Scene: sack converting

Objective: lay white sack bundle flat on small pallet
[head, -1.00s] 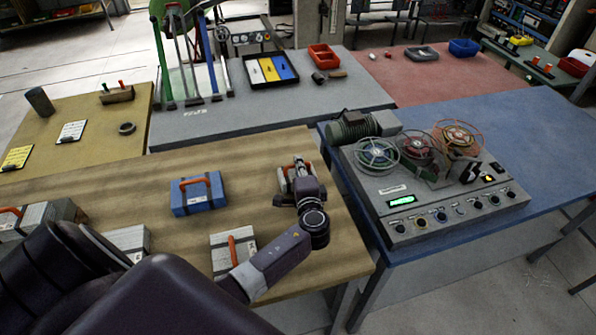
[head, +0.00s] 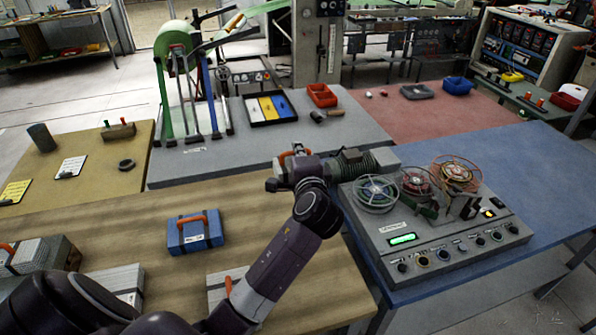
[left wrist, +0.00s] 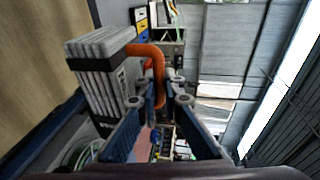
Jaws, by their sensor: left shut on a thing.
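My left gripper (head: 283,170) is raised above the far right part of the brown table. It is shut on the orange handle of a white sack bundle (left wrist: 97,75). In the head view the bundle is mostly hidden behind the gripper and only part of the orange handle shows. In the left wrist view the stacked light layers, a dark band and the handle show beside the fingers (left wrist: 160,98). The bundle hangs clear of the table. I cannot make out a small pallet for certain. My right gripper is not in view.
A blue bundle (head: 195,236) and pale bundles (head: 120,282) with orange handles stand on the brown table (head: 150,215). A grey machine with wire reels (head: 430,225) stands on the blue table, close right of my gripper. The grey table (head: 215,160) lies behind.

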